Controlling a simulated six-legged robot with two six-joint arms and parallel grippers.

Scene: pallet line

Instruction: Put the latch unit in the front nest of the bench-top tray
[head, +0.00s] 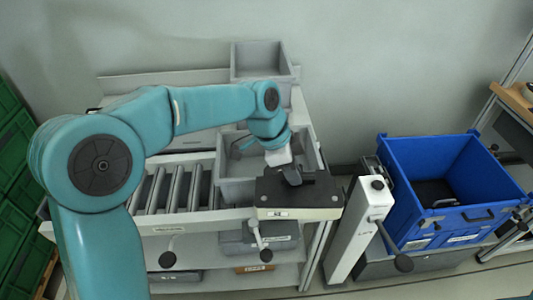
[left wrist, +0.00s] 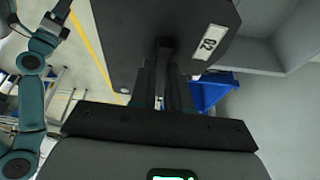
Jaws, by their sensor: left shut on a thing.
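The latch unit appears to be the dark, flat block (head: 322,192) with a pale front edge and a small label, in front of the grey boxes in the head view. In the left wrist view the dark block (left wrist: 120,35) fills the top middle, with a "02" label on it. My left gripper (head: 291,176) points down and is shut on the block's middle; the fingers also show in the left wrist view (left wrist: 164,85). A grey open box (head: 232,190), perhaps part of the bench-top tray, lies just behind the block. Its inside is partly hidden by my arm and the block.
A second grey box (head: 262,47) stands farther back. Rollers (head: 175,188) lie left of the near box. A blue bin (head: 462,222) with a dark thing inside stands right, beyond a pale post (head: 352,232). Green crates (head: 14,190) line the left edge. Another teal arm shows in the left wrist view.

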